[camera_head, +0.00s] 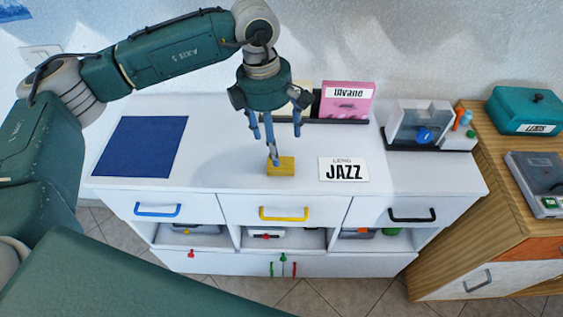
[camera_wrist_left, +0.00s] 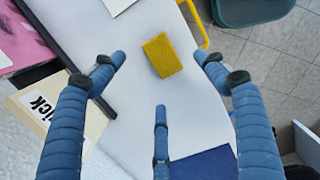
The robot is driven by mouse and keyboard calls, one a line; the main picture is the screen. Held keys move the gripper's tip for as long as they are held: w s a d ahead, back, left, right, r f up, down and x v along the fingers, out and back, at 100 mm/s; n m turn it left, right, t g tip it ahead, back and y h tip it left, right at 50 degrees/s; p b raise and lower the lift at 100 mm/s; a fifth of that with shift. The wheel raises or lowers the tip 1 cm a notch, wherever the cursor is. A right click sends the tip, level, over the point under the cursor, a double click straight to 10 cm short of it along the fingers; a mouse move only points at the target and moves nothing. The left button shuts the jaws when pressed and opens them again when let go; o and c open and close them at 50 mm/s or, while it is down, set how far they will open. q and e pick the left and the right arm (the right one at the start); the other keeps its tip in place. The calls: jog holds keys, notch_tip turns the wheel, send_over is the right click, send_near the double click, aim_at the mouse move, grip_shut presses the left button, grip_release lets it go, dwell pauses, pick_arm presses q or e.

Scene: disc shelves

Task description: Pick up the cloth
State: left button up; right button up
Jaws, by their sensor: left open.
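A small yellow folded cloth or sponge-like block (camera_head: 281,167) lies flat on the white cabinet top, near its front edge. It shows whole in the left wrist view (camera_wrist_left: 162,55). My left gripper (camera_head: 275,138) hangs fingers down over the yellow piece in the head view. Its three blue fingers are spread, with nothing between them; one fingertip overlaps the block in the picture, and I cannot tell whether they touch. In the left wrist view the fingers (camera_wrist_left: 160,75) are open around empty space. My right gripper is not in view.
A flat dark blue square mat (camera_head: 139,146) lies at left. A white JAZZ card (camera_head: 343,169) lies right of the yellow piece. A pink Livane sleeve (camera_head: 346,100) stands in a rack behind. A clear-covered device (camera_head: 420,122) stands at right, beside a wooden cabinet (camera_head: 450,235).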

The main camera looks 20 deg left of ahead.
aim_at(281, 166)
pick_arm(q)
notch_tip(281, 166, down, 2)
jog(key=shift+w+d+f, duration=0.1)
jog(key=shift+d, duration=0.05)
jog(key=f+p, duration=0.1)
jog(key=f, duration=0.1)
jog(key=f+p, duration=0.1)
jog(key=f, duration=0.1)
jog(key=shift+w+d+f, duration=0.15)
jog(key=shift+w+f, duration=0.05)
jog(key=shift+f, duration=0.6)
jog(key=shift+c, duration=0.5)
jog(key=c, duration=1)
